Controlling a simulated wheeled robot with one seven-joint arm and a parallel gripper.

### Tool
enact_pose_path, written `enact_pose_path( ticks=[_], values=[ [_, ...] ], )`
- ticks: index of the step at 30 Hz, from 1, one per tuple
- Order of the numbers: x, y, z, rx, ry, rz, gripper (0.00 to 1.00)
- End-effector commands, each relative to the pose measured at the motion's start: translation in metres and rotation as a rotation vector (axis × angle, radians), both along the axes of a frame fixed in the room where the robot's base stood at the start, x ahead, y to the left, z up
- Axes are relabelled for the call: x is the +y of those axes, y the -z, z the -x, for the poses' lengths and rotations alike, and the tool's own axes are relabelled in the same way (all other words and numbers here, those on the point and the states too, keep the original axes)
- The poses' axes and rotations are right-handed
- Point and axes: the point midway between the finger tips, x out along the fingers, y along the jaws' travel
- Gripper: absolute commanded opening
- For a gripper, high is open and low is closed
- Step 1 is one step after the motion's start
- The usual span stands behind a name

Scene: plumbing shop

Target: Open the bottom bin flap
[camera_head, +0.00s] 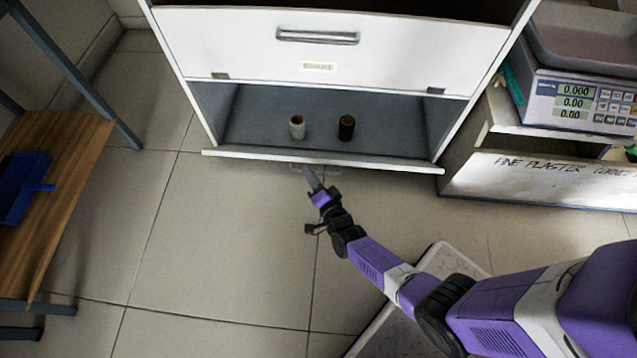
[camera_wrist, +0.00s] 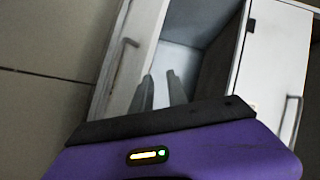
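The white cabinet's bottom bin flap (camera_head: 330,163) is tilted outward at its top, so the bin's grey inside (camera_head: 260,110) shows. I see the flap nearly edge-on in the head view. In the wrist view the flap (camera_wrist: 135,50) is at the left, with its bar handle (camera_wrist: 117,62) on its outer face. My gripper (camera_head: 308,176) is in front of the flap, by its handle. In the wrist view the fingers of my gripper (camera_wrist: 161,88) are apart, with nothing seen between them, near the flap's edge. I cannot tell whether they touch it.
Two spools, one pale (camera_head: 297,127) and one black (camera_head: 346,128), stand in the bin. The flap above (camera_head: 335,45) is shut. A scale (camera_head: 580,100) sits on a low unit at right. A wooden bench (camera_head: 60,190) is at left. Tiled floor between is clear.

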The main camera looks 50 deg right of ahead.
Motion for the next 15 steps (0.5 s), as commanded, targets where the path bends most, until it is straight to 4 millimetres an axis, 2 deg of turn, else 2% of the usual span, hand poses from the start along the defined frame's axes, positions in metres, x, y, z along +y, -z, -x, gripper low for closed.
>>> enact_pose_path(
  ticks=[1,5,8,10,15],
  values=[
    [-0.006,0.027,-0.004,-0.011,0.038,-0.072,0.2],
    [-0.016,0.058,0.008,-0.041,0.132,-0.256,0.2],
    [-0.017,0.081,0.038,-0.056,0.201,-0.378,0.2],
    [-0.019,0.083,0.044,-0.088,0.23,-0.437,0.2],
    [-0.022,0.079,0.042,-0.147,0.252,-0.51,0.2]
  ],
)
